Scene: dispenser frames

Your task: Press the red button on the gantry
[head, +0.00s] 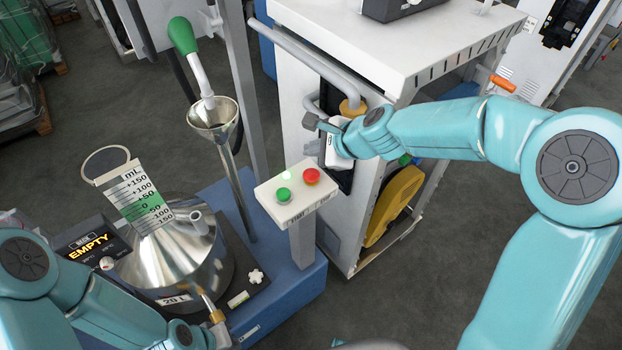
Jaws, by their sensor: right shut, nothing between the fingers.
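The red button (311,176) sits on the right side of a pale control box (296,200), beside a green button (283,194). The box stands on a grey post of the gantry. A small pale light sits behind the buttons. My right gripper (314,122) is shut and empty. It is above the red button in the picture, in front of the white cabinet, and apart from the button. The red button is unobstructed. My left arm is at the bottom left, and its fingers do not show.
A steel vessel (176,258) with a mL scale plate (140,203) stands on the left, near a display reading EMPTY (88,243). A funnel (214,118) with a green-handled tool stands behind it. The white cabinet (400,45) has a grey pipe rail. Dark floor lies open at centre right.

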